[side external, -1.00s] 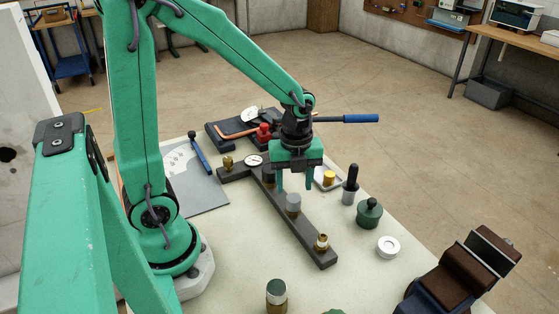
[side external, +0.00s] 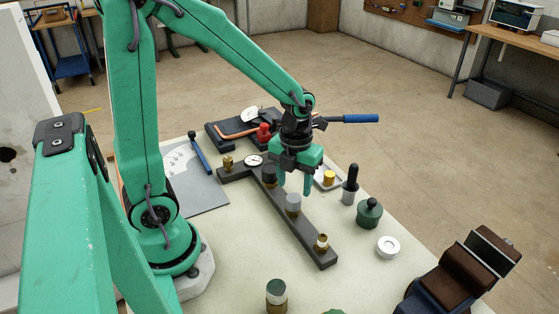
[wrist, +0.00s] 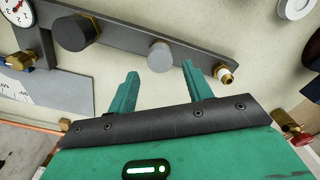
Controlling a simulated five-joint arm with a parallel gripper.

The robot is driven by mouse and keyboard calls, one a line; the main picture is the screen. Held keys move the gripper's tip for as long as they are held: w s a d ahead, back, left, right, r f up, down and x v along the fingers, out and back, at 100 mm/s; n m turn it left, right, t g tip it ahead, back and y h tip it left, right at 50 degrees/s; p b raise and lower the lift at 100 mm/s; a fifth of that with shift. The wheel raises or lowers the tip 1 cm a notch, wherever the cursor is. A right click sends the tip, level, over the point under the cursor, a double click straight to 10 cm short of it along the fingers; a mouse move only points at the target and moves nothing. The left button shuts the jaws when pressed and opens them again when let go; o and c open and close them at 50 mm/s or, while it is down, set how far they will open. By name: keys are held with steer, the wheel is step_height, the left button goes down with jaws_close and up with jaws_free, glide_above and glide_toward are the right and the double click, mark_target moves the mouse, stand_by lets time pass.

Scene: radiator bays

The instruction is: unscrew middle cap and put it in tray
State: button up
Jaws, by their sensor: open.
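The middle cap is a grey cylinder (side external: 293,201) standing on a dark bar (side external: 307,235). It also shows in the wrist view (wrist: 160,56). A black cap (side external: 269,175) is on one side of it and a bare brass fitting (side external: 322,242) on the other. My gripper (side external: 295,187) is open, its fingers pointing down above and near the grey cap. In the wrist view the cap lies just beyond the gap between the fingertips (wrist: 160,68), and nothing is between them. A small pale tray (side external: 319,184) to the right holds a yellow cap (side external: 329,177).
A gauge (side external: 254,160) and a brass valve (side external: 228,162) sit at the bar's far end. Right of the bar stand a black-topped tool (side external: 351,185), a green pot (side external: 369,213) and a white ring (side external: 388,247). A blue-handled tool (side external: 347,118) lies behind.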

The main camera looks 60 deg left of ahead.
mark_target(294, 198)
stand_by(0.3)
steer(key=shift+f, duration=2.5)
steer(key=shift+c, duration=0.2)
